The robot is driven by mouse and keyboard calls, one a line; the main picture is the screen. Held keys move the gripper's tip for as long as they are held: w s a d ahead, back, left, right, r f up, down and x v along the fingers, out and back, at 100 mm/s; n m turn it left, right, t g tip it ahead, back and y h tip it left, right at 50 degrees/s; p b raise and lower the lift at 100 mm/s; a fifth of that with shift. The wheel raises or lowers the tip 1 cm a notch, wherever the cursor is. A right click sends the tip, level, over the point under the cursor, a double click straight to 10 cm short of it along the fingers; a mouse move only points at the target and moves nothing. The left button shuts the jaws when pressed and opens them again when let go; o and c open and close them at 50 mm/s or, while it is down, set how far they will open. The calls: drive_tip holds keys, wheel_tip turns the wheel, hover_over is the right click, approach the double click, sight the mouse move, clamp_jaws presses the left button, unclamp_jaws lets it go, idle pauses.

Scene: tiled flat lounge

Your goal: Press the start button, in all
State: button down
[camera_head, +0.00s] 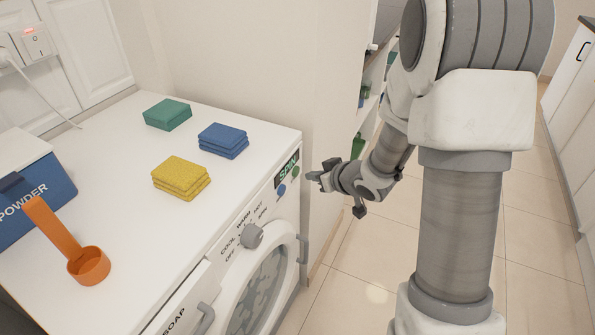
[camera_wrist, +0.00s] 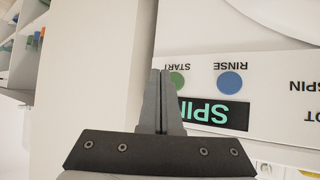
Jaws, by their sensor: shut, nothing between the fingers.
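The washing machine (camera_head: 120,150) stands at the left with its control panel facing my arm. Its green start button (camera_head: 296,172) is at the panel's far end, beside the blue rinse button (camera_head: 281,190) and a display (camera_head: 287,168) reading SPIN. In the wrist view the panel is upside down, with the START button (camera_wrist: 178,82) partly hidden by my fingers and the RINSE button (camera_wrist: 229,82) clear. My gripper (camera_head: 314,176) is shut and empty, close in front of the green button. The fingertips (camera_wrist: 161,72) overlap the button's edge in the picture; I cannot tell whether they touch it.
The machine's dial (camera_head: 251,236) and round door (camera_head: 262,290) are nearer. On top lie green (camera_head: 167,114), blue (camera_head: 223,140) and yellow (camera_head: 181,177) cloths, an orange scoop (camera_head: 90,266) and a powder box (camera_head: 35,195). A wall stands behind; tiled floor is free at right.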

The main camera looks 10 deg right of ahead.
drive_tip(key=shift+s+d+p, duration=0.3)
drive_tip(key=shift+s+d, duration=0.3)
drive_tip(key=shift+d, duration=0.3)
drive_tip(key=shift+s+d+p, duration=0.25)
drive_tip(key=shift+s+d, duration=0.35)
drive_tip(key=shift+d, duration=0.3)
drive_tip(key=s+d+r+m+h, duration=0.2)
drive_tip(key=s+d+r+h, duration=0.1)
drive_tip(key=r, duration=0.4)
drive_tip(key=s+d+r+m+h, duration=0.1)
drive_tip(key=s+d+r+h, duration=0.15)
drive_tip(key=r, duration=0.45)
drive_tip(key=s+a+r+m+g+y, duration=0.1)
drive_tip(key=s+a+r+g, duration=0.2)
drive_tip(key=s, duration=0.7)
drive_tip(key=s+a+r+m+g, duration=0.1)
drive_tip(key=s+a+r, duration=0.25)
drive_tip(key=s, duration=0.75)
wheel_tip(320, 180, up, 19)
drive_tip(key=p, duration=2)
drive_tip(key=shift+w+a+r, duration=0.15)
drive_tip(key=shift+w+a, duration=0.1)
drive_tip(key=shift+w, duration=0.1)
drive_tip(key=shift+a, duration=0.1)
